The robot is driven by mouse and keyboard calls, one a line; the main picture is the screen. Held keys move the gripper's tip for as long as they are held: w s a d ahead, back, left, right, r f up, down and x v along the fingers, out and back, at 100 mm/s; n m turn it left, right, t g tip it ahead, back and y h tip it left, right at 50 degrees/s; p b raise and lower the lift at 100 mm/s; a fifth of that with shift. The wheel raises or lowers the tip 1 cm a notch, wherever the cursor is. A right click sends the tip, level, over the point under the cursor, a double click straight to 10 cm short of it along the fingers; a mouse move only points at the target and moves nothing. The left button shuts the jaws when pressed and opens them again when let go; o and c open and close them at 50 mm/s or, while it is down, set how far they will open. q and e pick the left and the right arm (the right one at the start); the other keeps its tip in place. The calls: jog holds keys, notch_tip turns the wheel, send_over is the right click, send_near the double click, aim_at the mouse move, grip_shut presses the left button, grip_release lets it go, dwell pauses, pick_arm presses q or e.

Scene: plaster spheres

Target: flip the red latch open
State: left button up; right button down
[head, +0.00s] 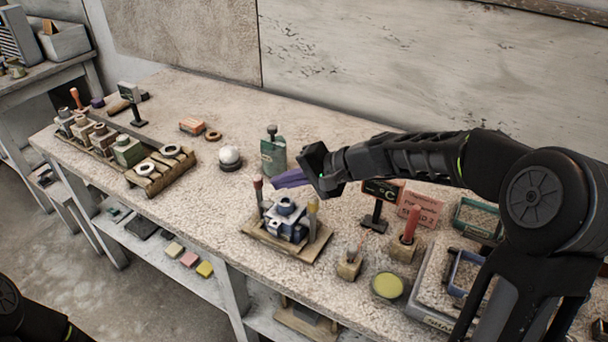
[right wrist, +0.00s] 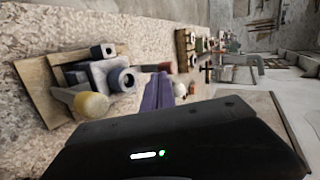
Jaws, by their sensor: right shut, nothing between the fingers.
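A red-topped upright latch (head: 258,188) stands at the left of a small wooden board (head: 252,229) on the bench. On this board are a blue-grey block fixture (head: 284,222) and a yellow-topped post (head: 313,208) at the right. My right gripper (head: 283,180) has purple fingers. They are shut and empty, just right of the red top in the head view; I cannot tell if they touch it. In the right wrist view the purple fingers (right wrist: 158,92) lie near a red piece (right wrist: 158,67), beyond the fixture (right wrist: 112,76) and yellow top (right wrist: 90,105). My left gripper is out of view.
A green bottle-like block (head: 273,156) and a white sphere (head: 230,157) stand behind the board. A sign stand (head: 376,205), a red-handled tool (head: 410,225) and a yellow-green round dish (head: 387,285) are to the right. The bench between the sphere and the board is clear.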

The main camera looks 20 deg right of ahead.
aim_at(258, 177)
jog(key=shift+w+a, duration=0.75)
jog(key=shift+a, duration=0.05)
jog(key=shift+p, duration=0.3)
jog(key=w+a+r+p, duration=0.1)
jog(key=p, duration=0.2)
jog(key=shift+g+h, duration=0.3)
jog(key=shift+g, duration=0.1)
jog(key=shift+w+a+p, duration=0.2)
jog(key=shift+w+p, duration=0.05)
jog(key=shift+p, duration=0.25)
jog(key=w+a+f+b, duration=0.1)
jog(key=w+a+b, duration=0.1)
jog(key=w+a, duration=0.3)
jog(key=shift+w+f, duration=0.3)
jog(key=shift+w, duration=0.25)
jog(key=shift+r, duration=0.1)
